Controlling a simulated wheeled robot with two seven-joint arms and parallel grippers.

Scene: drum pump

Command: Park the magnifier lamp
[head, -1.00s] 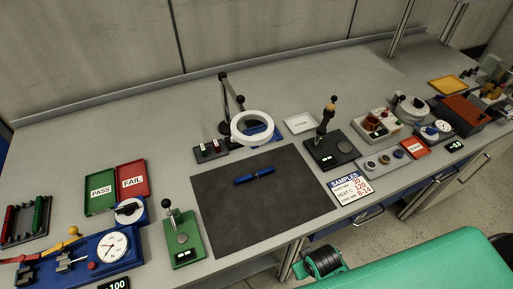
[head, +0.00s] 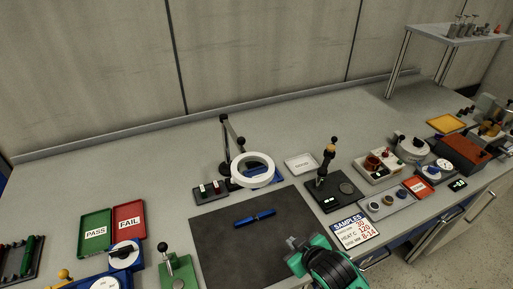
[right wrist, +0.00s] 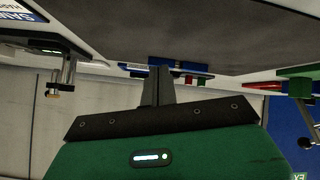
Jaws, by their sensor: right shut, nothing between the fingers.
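The magnifier lamp stands at the back middle of the bench in the head view. Its white ring head (head: 253,158) hangs on a black jointed arm (head: 226,145), above a blue piece (head: 266,180) partly hidden by the ring. My right gripper (head: 293,242) is over the right front part of the dark mat (head: 215,225), in front of the lamp and apart from it. It is shut and empty; its closed fingers (right wrist: 158,84) show in the right wrist view. The lamp cannot be made out clearly there. My left gripper is out of view.
A blue pen (head: 256,218) lies on the mat. A small switch block (head: 211,192) stands left of the lamp, a white tray (head: 301,164) and a black stand (head: 328,190) right of it. A SAMPLES card (head: 354,231) lies near my right arm. The bench behind the lamp is clear.

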